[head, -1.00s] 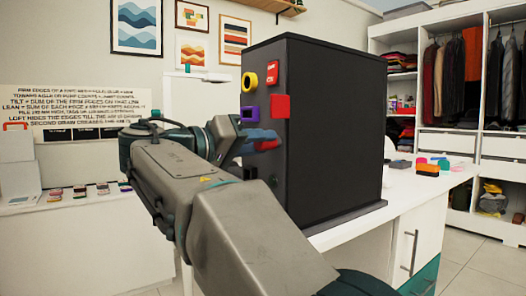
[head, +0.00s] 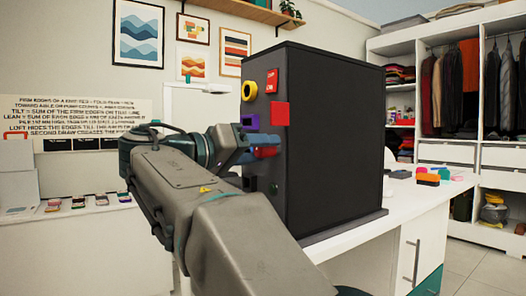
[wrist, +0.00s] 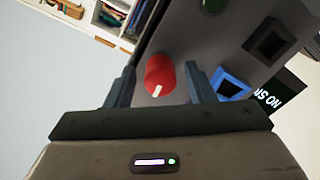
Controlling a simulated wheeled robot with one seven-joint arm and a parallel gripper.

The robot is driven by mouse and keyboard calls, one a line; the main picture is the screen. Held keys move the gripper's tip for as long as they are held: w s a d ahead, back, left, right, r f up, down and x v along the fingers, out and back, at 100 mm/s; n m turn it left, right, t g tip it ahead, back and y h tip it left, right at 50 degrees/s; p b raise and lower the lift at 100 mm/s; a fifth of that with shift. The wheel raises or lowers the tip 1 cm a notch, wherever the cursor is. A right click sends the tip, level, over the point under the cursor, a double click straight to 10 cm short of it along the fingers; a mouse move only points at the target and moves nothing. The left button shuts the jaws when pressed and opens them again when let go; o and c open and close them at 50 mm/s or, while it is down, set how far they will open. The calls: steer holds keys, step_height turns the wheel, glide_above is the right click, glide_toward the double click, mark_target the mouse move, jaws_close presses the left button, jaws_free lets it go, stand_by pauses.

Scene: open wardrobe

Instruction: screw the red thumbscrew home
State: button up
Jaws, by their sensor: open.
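The red thumbscrew (wrist: 160,73) sticks out from the grey front panel (wrist: 200,45) of a dark box. Its face has a white mark. In the wrist view it sits between the two fingers of my gripper (wrist: 160,86), with a gap on each side. My gripper is open. In the head view the blue-grey fingers of my gripper (head: 266,144) reach to the panel, and part of the red thumbscrew (head: 266,152) shows just below the upper finger. The rest of it is hidden by the gripper.
The dark box (head: 335,130) stands on a white table (head: 345,238). Its panel also has a yellow ring (head: 249,91), a red block (head: 280,113) and a purple block (head: 249,121). The wrist view shows a blue-framed square socket (wrist: 228,84) close to the right finger.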

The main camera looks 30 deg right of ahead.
steer(key=shift+r+n+p, duration=0.25)
steer(key=shift+n+p, duration=0.65)
steer(key=shift+p, duration=0.1)
steer(key=n+p, duration=0.6)
steer(key=shift+n+p, duration=0.35)
steer(key=shift+n, duration=0.05)
steer(key=n+p, duration=0.3)
steer(key=p, duration=0.1)
steer(key=n+p, duration=0.4)
steer(key=p, duration=0.1)
steer(key=shift+f+n+p, duration=0.1)
steer(key=shift+n+p, duration=0.6)
steer(key=shift+p, duration=0.05)
steer(key=shift+f, duration=0.15)
steer(key=shift+c, duration=0.3)
